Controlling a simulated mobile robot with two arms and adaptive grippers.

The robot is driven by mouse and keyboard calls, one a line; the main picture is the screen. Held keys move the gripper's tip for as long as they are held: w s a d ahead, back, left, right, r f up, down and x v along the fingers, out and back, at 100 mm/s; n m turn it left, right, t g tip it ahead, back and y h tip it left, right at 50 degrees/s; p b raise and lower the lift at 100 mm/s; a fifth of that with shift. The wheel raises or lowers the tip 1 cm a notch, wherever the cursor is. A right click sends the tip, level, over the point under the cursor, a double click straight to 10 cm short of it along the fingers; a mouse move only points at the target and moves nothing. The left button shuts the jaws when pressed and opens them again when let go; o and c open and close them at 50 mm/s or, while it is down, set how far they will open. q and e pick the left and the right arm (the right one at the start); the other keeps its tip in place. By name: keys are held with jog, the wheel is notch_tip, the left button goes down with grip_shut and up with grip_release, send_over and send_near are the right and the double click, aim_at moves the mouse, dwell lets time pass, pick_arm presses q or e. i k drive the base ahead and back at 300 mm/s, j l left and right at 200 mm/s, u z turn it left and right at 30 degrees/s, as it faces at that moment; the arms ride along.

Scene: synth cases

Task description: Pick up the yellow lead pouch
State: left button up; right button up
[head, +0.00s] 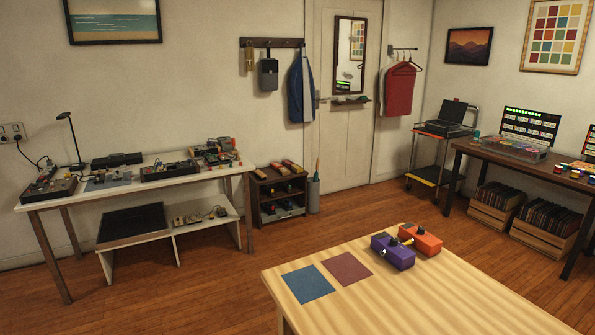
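I cannot clearly make out a yellow lead pouch. Small rounded items lie on top of the dark low shelf unit (280,197) by the wall; one of them, a yellowish item (261,174) at its left end, is too small to identify. A narrow yellow-brown item (249,59) hangs at the left of the wall hook rack (272,43). Neither of my grippers is in view.
The near wooden table (400,300) holds a blue mat (308,284), a dark red mat (347,269), a purple box (392,252) and an orange box (420,239). A white workbench (130,187) with devices stands left. Open floor (200,285) lies between.

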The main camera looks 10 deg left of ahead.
aim_at(296, 169)
jog(key=i+j+u, duration=0.2)
jog(key=j, duration=0.3)
jog(key=i+j+u, duration=0.15)
jog(key=i+j, duration=0.2)
jog(key=i+j+u, duration=0.2)
jog(key=i+j, duration=0.15)
jog(key=i+j+u, duration=0.2)
jog(key=i, duration=0.35)
jog(key=i+j+u, duration=0.2)
jog(key=i, duration=0.3)
jog(key=i+j+u, duration=0.25)
jog(key=i, duration=0.25)
jog(key=i+l+z, duration=0.15)
jog(key=i+z, duration=0.75)
jog(key=i+j+z, duration=0.25)
jog(key=i+z, duration=0.2)
jog(key=i+l+z, duration=0.25)
jog(key=i+z, duration=0.2)
jog(key=i, duration=0.15)
jog(key=i+z, duration=0.45)
jog(key=i, duration=0.15)
jog(key=i+j+z, duration=0.15)
jog(key=i+z, duration=0.3)
jog(key=i, duration=0.15)
